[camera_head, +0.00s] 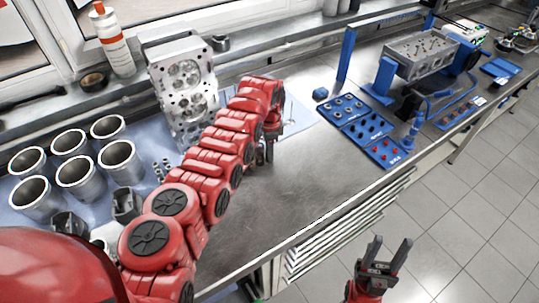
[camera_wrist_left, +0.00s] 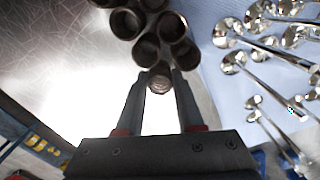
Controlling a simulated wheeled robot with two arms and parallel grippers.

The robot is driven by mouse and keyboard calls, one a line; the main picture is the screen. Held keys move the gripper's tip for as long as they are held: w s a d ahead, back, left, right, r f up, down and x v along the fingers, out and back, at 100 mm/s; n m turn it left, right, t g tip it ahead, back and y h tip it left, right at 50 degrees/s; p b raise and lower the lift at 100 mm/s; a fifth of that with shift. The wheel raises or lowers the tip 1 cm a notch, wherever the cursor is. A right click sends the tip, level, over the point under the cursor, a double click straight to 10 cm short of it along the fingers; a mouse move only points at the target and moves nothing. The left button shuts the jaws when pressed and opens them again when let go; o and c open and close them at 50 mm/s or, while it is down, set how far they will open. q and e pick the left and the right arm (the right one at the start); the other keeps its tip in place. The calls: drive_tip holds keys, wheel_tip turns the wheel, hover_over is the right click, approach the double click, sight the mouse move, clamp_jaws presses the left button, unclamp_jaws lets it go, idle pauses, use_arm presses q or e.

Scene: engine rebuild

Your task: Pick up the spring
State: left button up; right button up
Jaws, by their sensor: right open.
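My left gripper (camera_head: 266,157) points down over the bench, just right of the cylinder head. In the left wrist view a small coppery, ribbed round end, which looks like the spring (camera_wrist_left: 160,83), sits between the two fingertips (camera_wrist_left: 160,76). The fingers appear to press on both its sides; its lower part is hidden. My right gripper (camera_head: 386,252) is open and empty in front of the bench, over the floor.
Several cylinder liners (camera_head: 72,171) stand at the left. The cylinder head (camera_head: 184,88) stands behind my left arm. Several metal valves (camera_wrist_left: 262,50) lie on a blue mat. Blue trays (camera_head: 364,128) and an engine block (camera_head: 420,57) are at the right. The bench front (camera_head: 300,200) is clear.

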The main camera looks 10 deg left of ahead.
use_arm(q)
drive_tip(key=c, duration=0.5)
clamp_jaws()
drive_tip(key=shift+r, duration=0.1)
